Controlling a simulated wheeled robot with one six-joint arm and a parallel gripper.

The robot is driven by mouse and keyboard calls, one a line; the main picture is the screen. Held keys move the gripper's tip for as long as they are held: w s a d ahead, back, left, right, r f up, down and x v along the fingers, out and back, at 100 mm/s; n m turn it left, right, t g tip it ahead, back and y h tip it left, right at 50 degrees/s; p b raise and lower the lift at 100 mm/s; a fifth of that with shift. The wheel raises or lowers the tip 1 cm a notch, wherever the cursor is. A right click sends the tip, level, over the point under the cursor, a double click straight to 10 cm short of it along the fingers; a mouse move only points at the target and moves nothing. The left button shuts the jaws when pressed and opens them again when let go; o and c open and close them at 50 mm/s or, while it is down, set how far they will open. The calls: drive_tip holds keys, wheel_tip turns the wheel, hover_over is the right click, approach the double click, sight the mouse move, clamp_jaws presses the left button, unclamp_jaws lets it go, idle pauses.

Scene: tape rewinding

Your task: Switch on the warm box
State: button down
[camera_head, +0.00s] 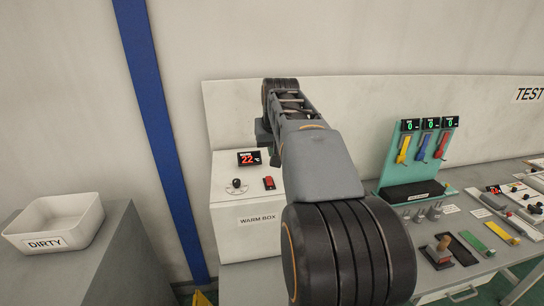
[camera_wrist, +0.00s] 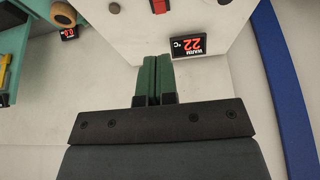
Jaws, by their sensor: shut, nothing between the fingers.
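The white warm box (camera_head: 245,237) stands on the bench against the wall in the head view, partly hidden by my arm. In the wrist view the display (camera_wrist: 188,46) appears upside down, and the red switch (camera_wrist: 158,6) is cut by the top edge. My gripper (camera_wrist: 157,62) is shut and empty, its green fingers together. In that picture they lie just left of and below the display. They do not appear to touch the switch.
A white bin marked DIRTY (camera_head: 60,222) stands on a counter at the left. A blue post (camera_head: 160,130) runs down the wall. A teal stand (camera_head: 425,160) with several coloured tools and displays stands right of the box. The bench beyond is crowded with small parts.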

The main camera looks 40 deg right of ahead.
sight(268, 179)
drive_tip(key=shift+s+r, duration=0.1)
drive_tip(key=shift+r, duration=0.05)
drive_tip(key=b, duration=0.2)
drive_tip(key=w+b, duration=0.1)
drive_tip(key=b, duration=0.2)
drive_tip(key=shift+w+d+r, duration=0.1)
drive_tip(key=shift+d, duration=0.15)
idle(0.4)
drive_tip(key=p+x, duration=0.1)
drive_tip(key=x, duration=1.3)
drive_tip(key=shift+a, duration=0.1)
